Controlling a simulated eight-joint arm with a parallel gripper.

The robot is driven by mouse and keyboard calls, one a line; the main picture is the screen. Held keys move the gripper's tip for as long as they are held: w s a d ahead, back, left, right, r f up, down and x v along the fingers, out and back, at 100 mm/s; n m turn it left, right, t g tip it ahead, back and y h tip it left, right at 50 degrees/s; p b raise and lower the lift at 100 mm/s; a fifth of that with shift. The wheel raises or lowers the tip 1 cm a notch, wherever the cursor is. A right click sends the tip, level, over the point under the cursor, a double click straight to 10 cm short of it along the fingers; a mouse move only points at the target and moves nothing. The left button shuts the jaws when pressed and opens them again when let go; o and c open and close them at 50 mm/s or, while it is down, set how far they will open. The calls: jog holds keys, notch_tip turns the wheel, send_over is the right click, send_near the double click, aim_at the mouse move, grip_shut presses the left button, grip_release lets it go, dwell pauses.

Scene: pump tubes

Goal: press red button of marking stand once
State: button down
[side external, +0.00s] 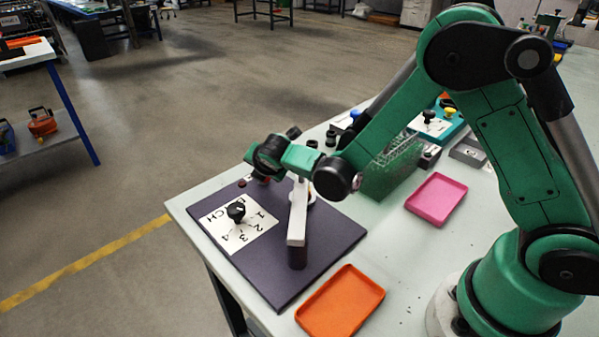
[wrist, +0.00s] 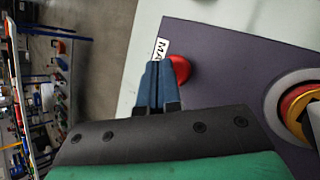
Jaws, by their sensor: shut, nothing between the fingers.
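The marking stand is a dark purple plate (side external: 322,232) on the pale table, with a black dial on a white BATCH card (side external: 247,236) and an upright white and dark post (side external: 297,222). The red button (wrist: 182,69) is a round dome near a plate edge, beside a white label that begins "MA" (wrist: 161,49). My gripper (wrist: 157,64) is shut and empty. Its blue fingertips overlap the button's left side in the wrist view; whether they touch it I cannot tell.
A ring-shaped part with yellow and red inside (wrist: 298,106) is at the right of the wrist view. An orange tray (side external: 341,302), a pink tray (side external: 436,198) and a green rack (side external: 390,172) stand on the table. Open floor lies beyond the table's left edge.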

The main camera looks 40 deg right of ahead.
jog(key=shift+r, duration=0.65)
jog(key=shift+r, duration=2.9)
